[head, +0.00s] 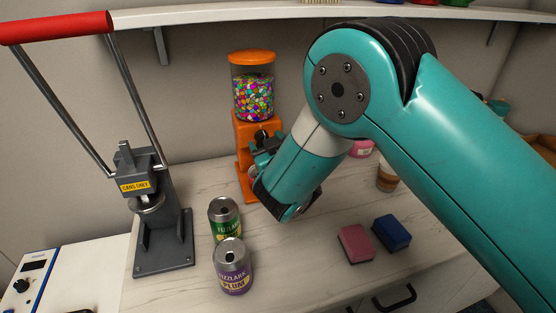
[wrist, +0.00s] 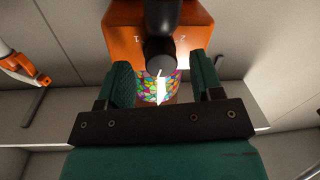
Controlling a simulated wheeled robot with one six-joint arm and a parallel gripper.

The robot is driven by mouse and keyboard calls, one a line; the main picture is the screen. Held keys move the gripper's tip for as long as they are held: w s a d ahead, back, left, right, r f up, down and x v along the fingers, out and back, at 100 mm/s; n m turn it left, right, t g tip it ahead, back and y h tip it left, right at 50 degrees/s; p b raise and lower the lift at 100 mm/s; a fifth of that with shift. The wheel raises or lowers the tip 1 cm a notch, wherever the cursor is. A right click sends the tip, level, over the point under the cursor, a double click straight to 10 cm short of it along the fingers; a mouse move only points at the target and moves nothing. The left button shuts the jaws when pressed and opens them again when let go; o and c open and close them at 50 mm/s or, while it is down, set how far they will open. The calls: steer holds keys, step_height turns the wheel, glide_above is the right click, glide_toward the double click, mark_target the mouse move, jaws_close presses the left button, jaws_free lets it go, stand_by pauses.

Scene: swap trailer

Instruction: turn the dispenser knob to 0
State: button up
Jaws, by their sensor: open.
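The orange candy dispenser (head: 241,130) stands against the back wall, with a clear bowl of colourful candies on top. Its dark knob (head: 261,136) is on the front face, partly hidden by my arm. In the wrist view the picture is upside down, and the black knob (wrist: 160,55) carries a white pointer mark.
A green can (head: 224,222) and a purple can (head: 232,268) stand on the counter. A can press with a red handle (head: 55,27) is at left. Pink (head: 355,243) and blue (head: 391,233) sponges lie at right. A shelf (head: 200,16) runs above.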

steer(key=b+v, duration=1.3)
steer(key=v, duration=0.4)
steer(key=w+a+m+p, duration=0.1)
steer(key=w+a+p, duration=0.1)
steer(key=w, duration=0.3)
steer(key=w+a+m+p, duration=0.1)
steer(key=w+a, duration=0.1)
steer(key=w, duration=0.4)
steer(key=w+a+m+p, duration=0.1)
steer(key=w+a+p, duration=0.1)
steer(key=w, duration=0.3)
steer(key=shift+w+a+f+m+p, duration=0.1)
steer(key=shift+w+a+m+p, duration=0.1)
steer(key=shift+w+m+p, duration=0.15)
